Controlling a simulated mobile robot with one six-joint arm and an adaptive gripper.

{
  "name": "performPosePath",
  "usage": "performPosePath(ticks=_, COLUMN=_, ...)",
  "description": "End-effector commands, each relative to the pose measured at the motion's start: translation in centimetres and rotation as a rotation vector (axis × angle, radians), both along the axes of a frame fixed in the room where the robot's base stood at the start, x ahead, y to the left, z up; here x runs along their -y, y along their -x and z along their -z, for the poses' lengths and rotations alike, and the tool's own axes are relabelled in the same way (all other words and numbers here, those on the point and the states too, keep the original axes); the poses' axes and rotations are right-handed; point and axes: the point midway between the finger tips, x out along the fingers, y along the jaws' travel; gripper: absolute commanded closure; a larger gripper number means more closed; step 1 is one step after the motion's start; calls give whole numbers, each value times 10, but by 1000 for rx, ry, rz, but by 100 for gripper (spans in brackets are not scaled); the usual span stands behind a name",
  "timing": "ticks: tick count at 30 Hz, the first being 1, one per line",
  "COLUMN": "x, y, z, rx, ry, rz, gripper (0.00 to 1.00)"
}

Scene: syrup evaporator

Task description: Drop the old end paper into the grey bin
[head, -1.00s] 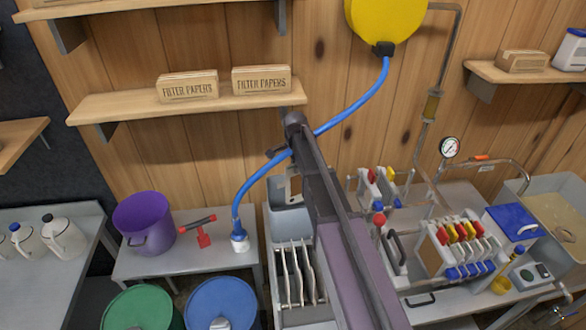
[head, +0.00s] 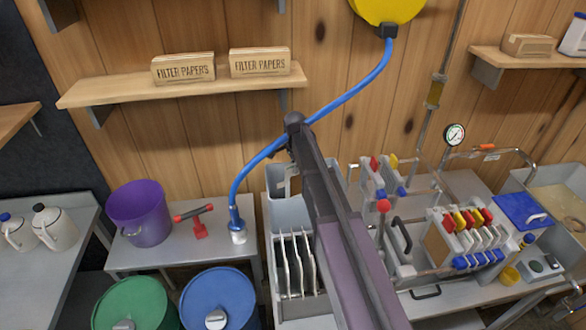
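My arm reaches away from the camera, and my gripper (head: 281,150) is at its far end, small, dark and mostly hidden behind the arm's end joint. Its fingers cannot be made out. Just below it a pale, flat piece with a dark hole (head: 292,181) shows beside the arm; it may be the old end paper, but I cannot tell whether my gripper holds it. Under it is an open grey bin (head: 275,211), partly hidden by the arm. The filter press (head: 468,240) with white plates and red, yellow and blue tabs stands right on the bench.
A rack of pale plates (head: 295,265) stands in front of the grey bin. A blue hose (head: 345,97) crosses behind my arm. A purple bucket (head: 138,213), green drum (head: 135,303) and blue drum (head: 218,300) are left. Filter paper boxes (head: 183,69) sit on the shelf.

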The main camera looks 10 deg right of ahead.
Motion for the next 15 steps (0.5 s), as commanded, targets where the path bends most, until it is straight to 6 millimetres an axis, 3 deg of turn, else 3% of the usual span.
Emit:
performPosePath(ticks=3, x=0, y=0, z=-1, rx=0, ry=0, rz=0, gripper=100)
performPosePath(ticks=8, x=0, y=0, z=-1, rx=0, ry=0, rz=0, gripper=54)
performPosePath(ticks=15, x=0, y=0, z=0, rx=0, ry=0, rz=0, gripper=51)
